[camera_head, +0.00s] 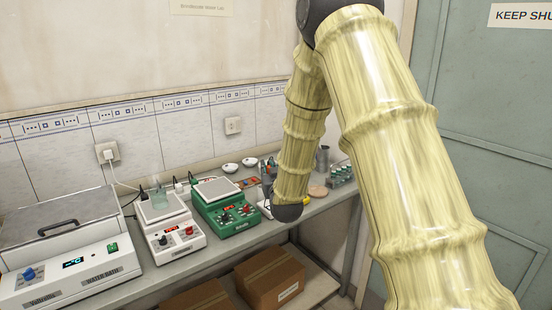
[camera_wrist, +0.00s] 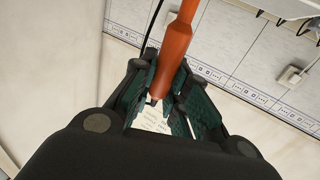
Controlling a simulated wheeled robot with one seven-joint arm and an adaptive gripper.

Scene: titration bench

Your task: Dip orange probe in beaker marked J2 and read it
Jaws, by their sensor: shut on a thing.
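The orange probe (camera_wrist: 175,48) is in my gripper (camera_wrist: 163,88) in the wrist view. The fingers are closed around its lower part, and the probe slants up to the top edge of the picture. A black cable runs beside it. In the head view my arm hides most of the gripper, and I cannot make out the probe there. A small beaker (camera_head: 159,197) with greenish contents stands on the white stirrer (camera_head: 174,232), left of my arm. No J2 mark can be read on it at this size.
A water bath (camera_head: 80,269) stands at the left and a green stirrer (camera_head: 226,207) right of the white one. White dishes (camera_head: 249,162) and small bottles (camera_head: 341,174) lie further back. Cardboard boxes (camera_head: 275,280) sit below the bench. Cables run along the wall.

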